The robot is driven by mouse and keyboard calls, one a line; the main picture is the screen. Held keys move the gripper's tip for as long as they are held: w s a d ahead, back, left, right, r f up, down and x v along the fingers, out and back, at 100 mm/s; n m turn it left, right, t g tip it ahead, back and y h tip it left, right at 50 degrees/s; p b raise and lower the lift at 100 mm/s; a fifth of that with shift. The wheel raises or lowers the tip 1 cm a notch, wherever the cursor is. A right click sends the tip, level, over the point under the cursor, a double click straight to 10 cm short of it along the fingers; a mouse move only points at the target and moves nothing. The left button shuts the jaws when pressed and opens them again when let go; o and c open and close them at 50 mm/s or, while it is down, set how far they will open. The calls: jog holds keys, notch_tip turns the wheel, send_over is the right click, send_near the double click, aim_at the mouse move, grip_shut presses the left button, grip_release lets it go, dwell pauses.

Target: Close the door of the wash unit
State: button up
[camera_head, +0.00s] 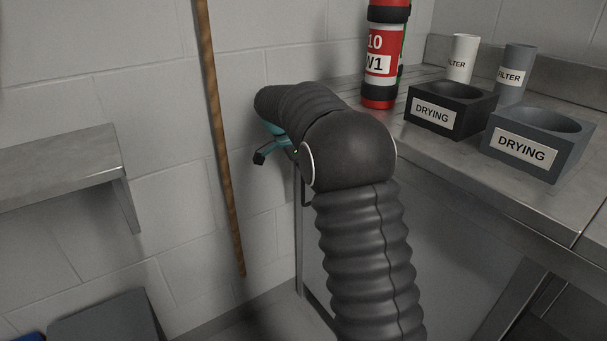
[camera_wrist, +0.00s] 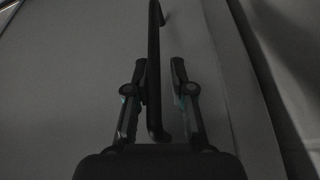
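In the wrist view, a grey flat panel (camera_wrist: 75,80), apparently the door, carries a long black bar handle (camera_wrist: 154,30). My gripper (camera_wrist: 160,72) is open, with one finger on each side of the handle. The left finger is very close to the bar, and I cannot tell if it touches. A gap shows between the bar and the right finger. In the head view, my gripper (camera_head: 264,156) is partly hidden by my black-sleeved arm. A grey panel (camera_head: 314,262) shows below the bench, mostly covered by my arm, so how far the door stands open is unclear.
The metal bench (camera_head: 450,165) above holds two DRYING holders (camera_head: 433,116) (camera_head: 527,154), two filter tubes (camera_head: 462,58) (camera_head: 516,72) and a red cylinder (camera_head: 380,90). A wooden pole (camera_head: 213,110) leans at the wall. A metal shelf (camera_head: 60,165) is at left.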

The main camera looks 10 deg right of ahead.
jog(key=shift+o, duration=0.7)
jog(key=shift+d, duration=0.15)
jog(key=shift+f, duration=0.1)
jog(key=shift+a, duration=0.3)
jog(key=v, duration=1.2)
jog(key=shift+s+d, duration=0.1)
